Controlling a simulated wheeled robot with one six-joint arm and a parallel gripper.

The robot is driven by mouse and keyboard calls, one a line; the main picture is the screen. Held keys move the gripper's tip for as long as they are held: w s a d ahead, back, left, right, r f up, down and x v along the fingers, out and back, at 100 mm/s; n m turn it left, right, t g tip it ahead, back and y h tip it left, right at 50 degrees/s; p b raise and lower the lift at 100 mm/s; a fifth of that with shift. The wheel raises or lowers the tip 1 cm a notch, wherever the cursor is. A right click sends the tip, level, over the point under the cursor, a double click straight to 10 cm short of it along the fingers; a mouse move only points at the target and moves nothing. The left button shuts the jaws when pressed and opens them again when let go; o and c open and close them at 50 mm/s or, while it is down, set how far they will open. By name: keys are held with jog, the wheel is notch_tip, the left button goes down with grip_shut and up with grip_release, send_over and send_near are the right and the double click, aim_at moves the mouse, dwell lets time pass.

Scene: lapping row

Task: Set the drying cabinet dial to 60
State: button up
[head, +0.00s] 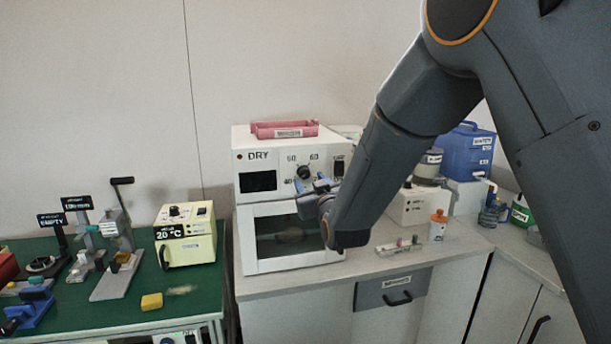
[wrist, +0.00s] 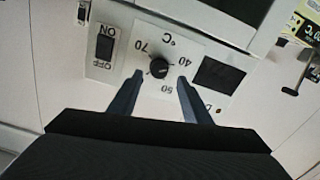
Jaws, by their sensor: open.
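The white drying cabinet (head: 242,225) stands on the right counter, with a DRY label, a dark display and a glass door. Its black round dial (head: 303,172) is on the upper panel, with numbers around it; it also shows in the wrist view (wrist: 159,68), upside down, with 40 and 70 readable. Its pointer direction is too small to tell. My gripper (head: 316,186) is open in front of the panel. In the wrist view my gripper (wrist: 160,76) has one fingertip on each side of the dial; I cannot tell whether they touch it.
An ON/OFF switch (wrist: 105,46) sits beside the dial. A pink tray (head: 285,130) lies on the cabinet. A yellow 20 °C unit (head: 186,238) stands on the green bench at left.

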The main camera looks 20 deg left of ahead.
aim_at(305, 174)
jog(key=shift+p+x, duration=0.65)
jog(key=shift+x, duration=1.7)
jog(key=shift+d, duration=0.1)
jog(key=c, duration=0.9)
jog(key=shift+a, duration=0.25)
jog(key=shift+c, duration=0.7)
jog(key=shift+d, duration=0.2)
